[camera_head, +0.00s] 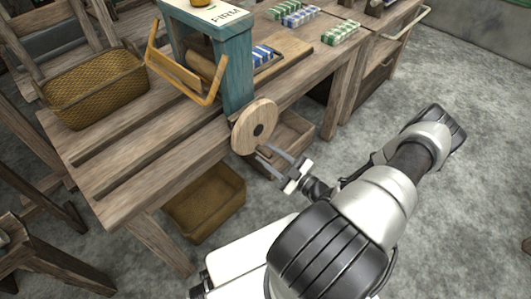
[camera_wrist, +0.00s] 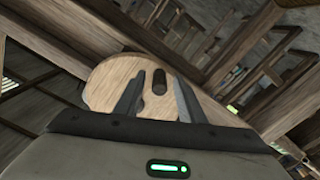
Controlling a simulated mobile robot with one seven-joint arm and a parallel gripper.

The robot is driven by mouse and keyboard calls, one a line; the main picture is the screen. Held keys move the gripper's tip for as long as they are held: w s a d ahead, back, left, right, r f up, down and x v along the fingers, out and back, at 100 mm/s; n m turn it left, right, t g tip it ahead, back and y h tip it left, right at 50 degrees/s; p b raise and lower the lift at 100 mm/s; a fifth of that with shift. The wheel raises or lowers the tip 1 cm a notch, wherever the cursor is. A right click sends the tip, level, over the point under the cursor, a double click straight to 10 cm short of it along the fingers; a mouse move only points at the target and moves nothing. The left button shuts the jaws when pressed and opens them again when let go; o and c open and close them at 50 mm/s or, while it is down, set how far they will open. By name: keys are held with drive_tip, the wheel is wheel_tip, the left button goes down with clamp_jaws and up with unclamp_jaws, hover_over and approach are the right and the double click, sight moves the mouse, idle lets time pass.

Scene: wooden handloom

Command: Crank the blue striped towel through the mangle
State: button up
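The mangle (camera_head: 238,75) has a teal frame, a pale top with dark lettering, and a wooden roller inside. A round wooden crank wheel (camera_head: 251,122) with a dark centre is on its near side. The blue striped towel (camera_head: 262,56) lies beyond the frame, partly hidden by it. My gripper (camera_head: 262,153) is at the lower right of the wheel, fingers apart and pointing at it. In the wrist view my gripper (camera_wrist: 157,78) is open before the wheel (camera_wrist: 103,86), with a dark knob or hole (camera_wrist: 159,80) between the fingertips. Contact cannot be told.
An orange-yellow frame (camera_head: 208,98) juts from the mangle's left. A wicker basket (camera_head: 95,90) stands on the wooden bench (camera_head: 150,165). Green striped bundles (camera_head: 341,33) lie at the back. A crate (camera_head: 207,205) is under the bench. The floor at right is clear.

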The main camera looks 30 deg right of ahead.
drive_tip(key=v, duration=1.5)
drive_tip(key=shift+s+p, duration=0.4)
drive_tip(key=shift+p, duration=0.05)
drive_tip(key=shift+d, duration=0.1)
